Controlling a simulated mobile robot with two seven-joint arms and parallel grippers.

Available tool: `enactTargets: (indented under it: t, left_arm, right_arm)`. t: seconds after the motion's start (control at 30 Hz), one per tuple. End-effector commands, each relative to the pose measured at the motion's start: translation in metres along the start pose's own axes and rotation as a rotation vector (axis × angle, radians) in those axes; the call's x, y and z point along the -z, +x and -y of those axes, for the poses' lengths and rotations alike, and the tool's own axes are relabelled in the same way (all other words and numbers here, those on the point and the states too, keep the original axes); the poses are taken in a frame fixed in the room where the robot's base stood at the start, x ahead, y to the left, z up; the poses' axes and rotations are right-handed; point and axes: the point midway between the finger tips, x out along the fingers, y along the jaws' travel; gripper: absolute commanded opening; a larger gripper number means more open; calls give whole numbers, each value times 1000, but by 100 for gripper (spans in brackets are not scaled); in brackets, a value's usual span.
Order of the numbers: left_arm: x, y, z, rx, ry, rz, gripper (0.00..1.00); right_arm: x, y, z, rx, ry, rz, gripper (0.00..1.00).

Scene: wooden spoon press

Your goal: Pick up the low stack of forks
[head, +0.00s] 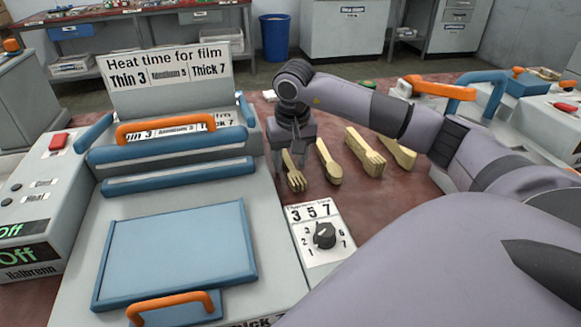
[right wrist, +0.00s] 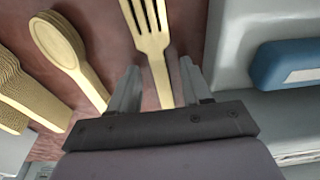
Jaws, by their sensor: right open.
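The low stack of wooden forks (head: 296,181) lies on the red-brown table, just right of the press, with its tines toward the front. My right gripper (head: 291,152) points down over its handle end. In the right wrist view, the open fingers of the right gripper (right wrist: 158,82) are on either side of the fork handle (right wrist: 152,45), with gaps on both sides. I cannot tell the exact height of the fingers above the table. My left gripper is not in view.
A low spoon stack (head: 329,168) lies just right of the forks. A taller fork stack (head: 365,153) and another stack (head: 398,153) lie farther right. The grey press (head: 245,200) with its dial panel (head: 322,234) bounds the left side.

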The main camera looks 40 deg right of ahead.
Motion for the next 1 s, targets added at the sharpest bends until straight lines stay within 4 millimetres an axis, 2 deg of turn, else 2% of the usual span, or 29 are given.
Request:
enactTargets:
  t: [0.07, 0.2, 0.67, 0.87, 1.0]
  left_arm:
    - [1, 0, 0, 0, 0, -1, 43]
    - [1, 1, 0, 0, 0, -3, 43]
    - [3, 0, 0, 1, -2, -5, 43]
    - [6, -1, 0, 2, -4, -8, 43]
    - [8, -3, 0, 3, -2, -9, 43]
  right_arm:
    - [0, 0, 0, 0, 0, 0, 45]
    - [0, 0, 0, 0, 0, 1, 0]
    - [1, -7, 0, 2, 0, -1, 0]
    - [6, -34, 0, 2, 0, -4, 0]
    - [11, -69, 1, 4, 1, -6, 0]
